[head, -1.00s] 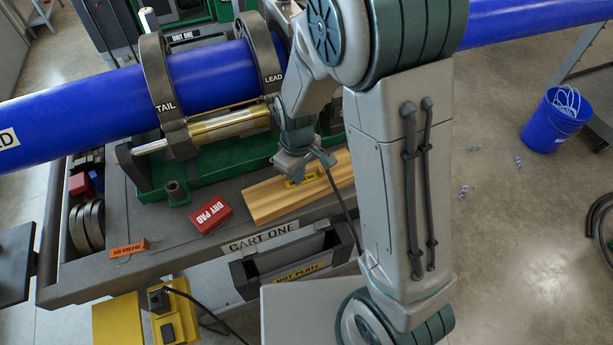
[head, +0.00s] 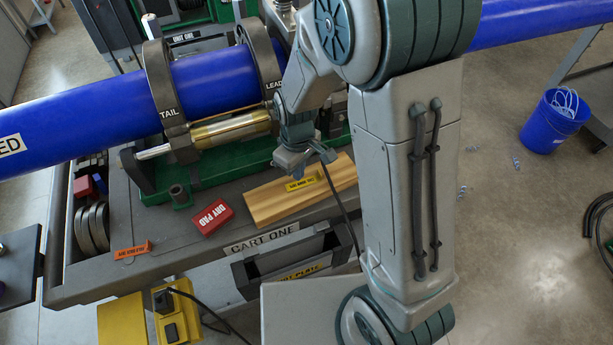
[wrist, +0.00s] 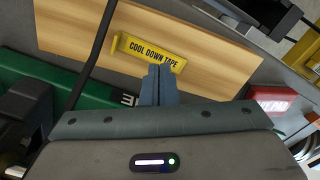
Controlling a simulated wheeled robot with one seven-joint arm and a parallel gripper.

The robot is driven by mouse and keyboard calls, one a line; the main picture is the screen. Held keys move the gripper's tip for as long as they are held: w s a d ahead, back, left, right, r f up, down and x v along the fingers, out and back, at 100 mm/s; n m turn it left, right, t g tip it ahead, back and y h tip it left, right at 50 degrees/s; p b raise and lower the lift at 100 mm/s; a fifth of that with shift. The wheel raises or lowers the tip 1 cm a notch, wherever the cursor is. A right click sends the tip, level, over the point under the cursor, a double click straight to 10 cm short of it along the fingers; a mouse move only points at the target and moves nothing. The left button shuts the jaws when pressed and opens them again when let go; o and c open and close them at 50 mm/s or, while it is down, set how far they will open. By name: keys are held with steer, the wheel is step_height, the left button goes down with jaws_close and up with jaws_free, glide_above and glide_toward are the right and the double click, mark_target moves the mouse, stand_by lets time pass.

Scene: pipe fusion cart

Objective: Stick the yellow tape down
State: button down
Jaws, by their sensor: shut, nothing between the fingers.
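The yellow tape (head: 301,184), printed "COOL DOWN TAPE" in the wrist view (wrist: 150,52), lies on the wooden board (head: 265,205). One end, at the left in the wrist view, looks bent up from the board. My gripper (head: 305,167) is above the board, just behind the tape in the head view. In the wrist view its shut, empty fingers (wrist: 159,72) overlap the tape's lower edge. I cannot tell whether they touch it.
A red DRY PAD box (head: 212,217) and an orange label (head: 133,250) lie on the grey cart top. The blue pipe (head: 90,115) in its clamps stands behind. A dark cable (head: 345,210) hangs by the board. The CART ONE edge (head: 262,239) is in front.

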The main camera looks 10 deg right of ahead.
steer(key=shift+r+p, duration=1.2)
steer(key=shift+r, duration=0.8)
step_height(320, 180, up, 10)
steer(key=m+t, duration=0.2)
steer(key=m, duration=0.2)
glide_above(300, 184)
steer(key=s+d, duration=0.3)
steer(key=d, duration=0.3)
steer(key=s+d+r+m+t, duration=0.1)
steer(key=s+d+r+m, duration=0.4)
steer(key=s+r, duration=0.3)
steer(key=shift+s+d+t, duration=0.3)
steer(key=shift+s+t, duration=0.1)
steer(key=shift+s, duration=0.4)
